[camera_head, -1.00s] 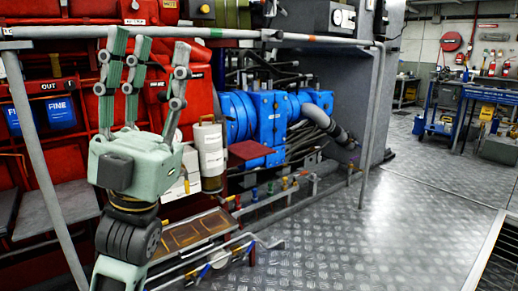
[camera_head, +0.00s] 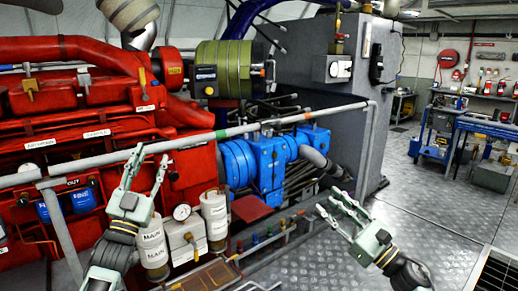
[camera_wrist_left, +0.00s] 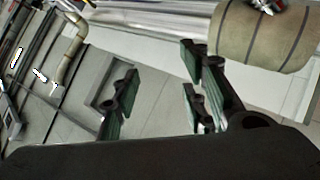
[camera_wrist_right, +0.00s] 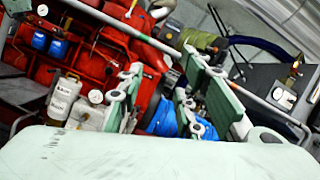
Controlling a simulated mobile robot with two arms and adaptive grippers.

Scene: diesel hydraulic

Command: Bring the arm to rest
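My left gripper (camera_head: 147,168) points upward at the lower left in the head view, in front of the red engine (camera_head: 90,110) and its grey handrail (camera_head: 220,135). Its fingers are spread and empty; the left wrist view also shows the fingers (camera_wrist_left: 155,85) apart with nothing between them. My right gripper (camera_head: 332,203) is at the lower right of the head view, over the metal floor, fingers spread toward the upper left. In the right wrist view its fingers (camera_wrist_right: 158,85) are apart and empty, with the engine behind. I cannot tell the exact gap from either gripper to the rail.
Blue pump housings (camera_head: 262,160) and a tall grey cabinet (camera_head: 335,100) stand behind the rail. White filter canisters (camera_head: 214,215) are right of my left gripper. The chequer-plate floor (camera_head: 435,190) is open to the right, before a blue workbench (camera_head: 470,125).

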